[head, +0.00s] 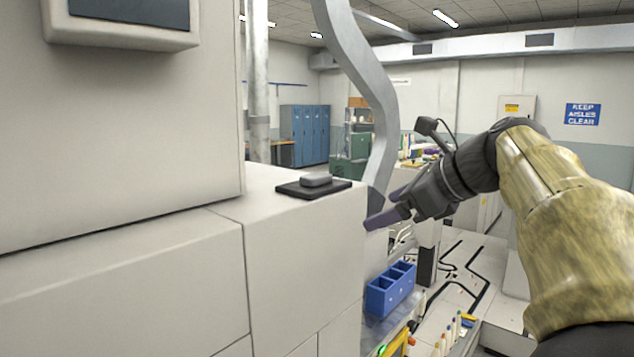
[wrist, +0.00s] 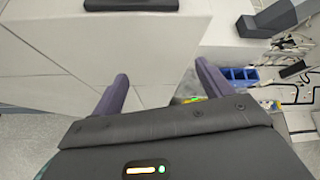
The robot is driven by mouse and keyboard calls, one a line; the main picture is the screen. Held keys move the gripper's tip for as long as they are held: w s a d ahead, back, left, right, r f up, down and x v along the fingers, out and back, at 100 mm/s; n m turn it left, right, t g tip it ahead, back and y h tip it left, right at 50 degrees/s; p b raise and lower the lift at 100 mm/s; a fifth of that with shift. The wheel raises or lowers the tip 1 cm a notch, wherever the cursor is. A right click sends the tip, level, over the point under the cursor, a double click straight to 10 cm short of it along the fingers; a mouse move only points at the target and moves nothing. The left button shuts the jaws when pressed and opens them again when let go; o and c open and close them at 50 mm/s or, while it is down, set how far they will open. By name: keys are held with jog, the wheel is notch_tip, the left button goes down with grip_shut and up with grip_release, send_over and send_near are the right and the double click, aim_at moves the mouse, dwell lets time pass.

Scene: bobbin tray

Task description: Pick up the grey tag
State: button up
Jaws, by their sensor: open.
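The grey tag (head: 316,180) is a small rounded block lying on a black pad (head: 291,189) on top of a pale machine ledge, left of centre in the head view. My gripper (head: 384,207) is to the right of the tag, just past the ledge's right edge, and apart from it. Its two purple fingers are spread with nothing between them. In the wrist view my gripper (wrist: 160,90) is open over the ledge's front side. The edge of the black pad (wrist: 131,5) shows at the top there; the tag itself is out of that view.
A curved grey metal post (head: 375,95) rises behind the ledge, close to my gripper. A tall cabinet wall (head: 130,120) stands left of the tag. A blue divided bin (head: 391,289) sits lower right, also in the wrist view (wrist: 238,74). Space above the tag is clear.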

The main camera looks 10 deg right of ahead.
aim_at(316, 179)
jog(key=s+r+m+t+y, duration=0.1)
jog(key=s+r, duration=0.3)
jog(key=r, duration=0.7)
jog(key=shift+s+a+m+y, duration=0.3)
jog(key=shift+m+y, duration=0.1)
jog(key=shift+m, duration=0.4)
jog(key=p+x, duration=0.1)
jog(key=x, duration=1.1)
jog(key=shift+w, duration=0.15)
jog(key=shift+a, duration=0.1)
